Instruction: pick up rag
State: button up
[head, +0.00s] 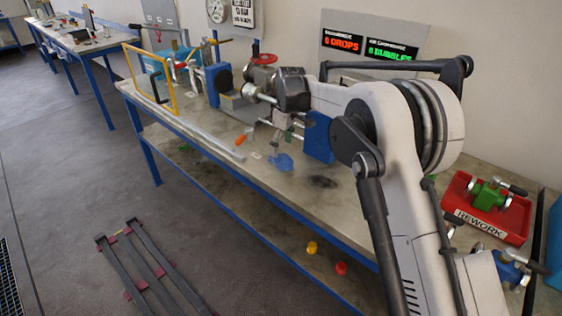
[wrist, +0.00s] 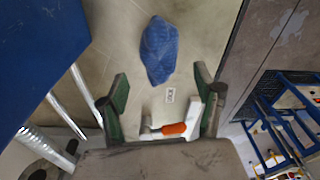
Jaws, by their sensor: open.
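The rag, a crumpled blue cloth (head: 280,161), lies on the workbench top (head: 215,133) near its front edge. In the wrist view the rag (wrist: 159,50) lies beyond my fingertips, near the top middle, unobstructed. My gripper (wrist: 161,82) is open and empty, its two green-padded fingers spread apart. In the head view my gripper (head: 284,138) hangs above the bench just behind the rag, apart from it. A small white label (wrist: 170,95) shows on the bench between the fingers in the wrist view.
A blue panel (head: 318,138) stands close to the right of my gripper. An orange-handled tool (head: 241,139) lies left of the rag, and a dark stain (head: 322,182) lies to its right. A red rework tray (head: 487,222) is at the right. The bench's front edge is near.

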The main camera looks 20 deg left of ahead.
aim_at(281, 157)
jog(key=shift+a+f, duration=0.1)
jog(key=shift+f, duration=2.6)
jog(key=c, duration=1.3)
jog(key=shift+c, duration=0.2)
jog(key=shift+r, duration=0.1)
jog(key=shift+r, duration=0.55)
notch_tip(281, 157, up, 3)
jog(key=s+a+r, duration=0.5)
jog(key=s+r, duration=0.1)
jog(key=s, duration=0.4)
jog(key=shift+a+r, duration=0.4)
